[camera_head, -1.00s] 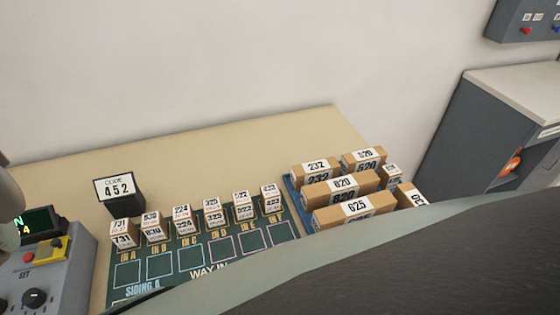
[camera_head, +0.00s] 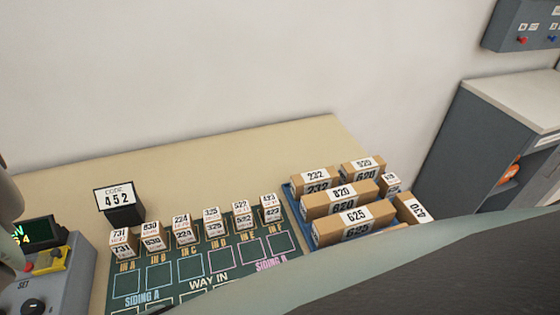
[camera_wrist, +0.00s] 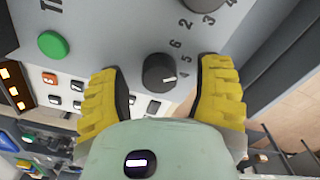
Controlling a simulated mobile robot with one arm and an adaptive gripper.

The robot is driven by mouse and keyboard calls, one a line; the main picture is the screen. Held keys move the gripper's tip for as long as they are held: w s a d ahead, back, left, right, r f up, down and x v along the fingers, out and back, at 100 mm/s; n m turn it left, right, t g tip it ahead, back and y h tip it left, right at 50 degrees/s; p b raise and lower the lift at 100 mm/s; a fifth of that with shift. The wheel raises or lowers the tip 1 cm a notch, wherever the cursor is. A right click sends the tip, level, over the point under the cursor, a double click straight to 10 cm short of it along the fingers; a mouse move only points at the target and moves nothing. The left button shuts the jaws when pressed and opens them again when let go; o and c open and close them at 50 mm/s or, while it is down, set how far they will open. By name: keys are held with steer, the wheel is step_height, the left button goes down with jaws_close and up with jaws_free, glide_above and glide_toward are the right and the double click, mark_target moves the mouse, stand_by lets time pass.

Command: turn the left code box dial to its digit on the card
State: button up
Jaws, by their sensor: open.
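The code card (camera_head: 118,198) stands on the table in the head view and reads 452. The grey code box (camera_head: 68,275) is at the left edge, with a black dial (camera_head: 33,306) partly cut off at the bottom. In the wrist view, my gripper (camera_wrist: 160,82) is open, its two yellow fingers on either side of a black dial (camera_wrist: 157,68), with a gap on each side. The dial's white mark points right in that picture, near the printed 4. Another dial (camera_wrist: 203,3) is cut off at the top edge.
A green display (camera_head: 35,232) and a yellow block with a red button (camera_head: 45,261) are on the box. A green board (camera_head: 200,262) with several small numbered blocks lies beside it. A blue tray (camera_head: 292,208) holds several parcels. A green button (camera_wrist: 51,44) shows in the wrist view.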

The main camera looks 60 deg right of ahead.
steer(key=shift+f, duration=0.2)
steer(key=shift+c, duration=0.4)
jaws_close()
